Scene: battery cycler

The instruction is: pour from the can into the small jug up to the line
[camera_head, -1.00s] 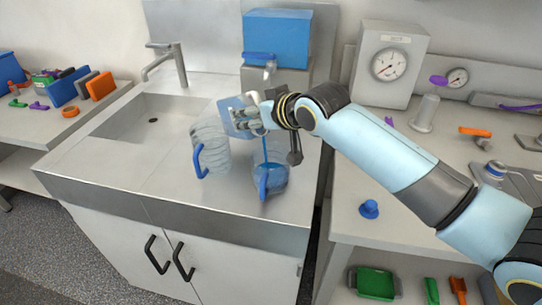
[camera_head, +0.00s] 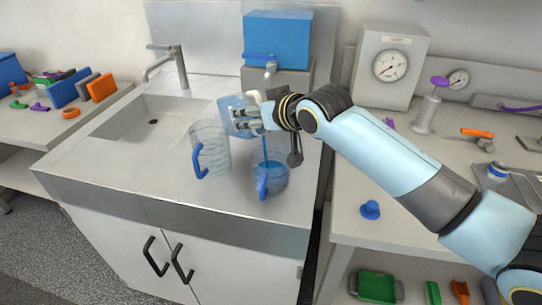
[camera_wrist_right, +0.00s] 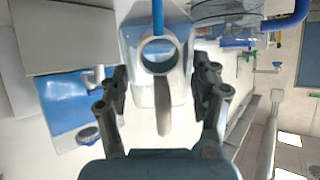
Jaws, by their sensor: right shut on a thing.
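The can (camera_head: 227,114), pale and translucent with blue liquid, is tilted above the worktop. My right gripper (camera_head: 243,119) is shut on its handle; the wrist view also shows the can (camera_wrist_right: 150,90), its round spout and a blue stream. The stream (camera_head: 265,150) falls into the small clear jug (camera_head: 280,183) with a blue handle, standing below and to the right of the can. Blue liquid is in this jug; its line is too small to make out. My left gripper is not in view.
A larger clear jug (camera_head: 213,140) with a blue handle stands close left of the small jug. The sink (camera_head: 135,125) and tap (camera_head: 172,62) are further left. A blue tank (camera_head: 277,38) stands behind. The front worktop is clear.

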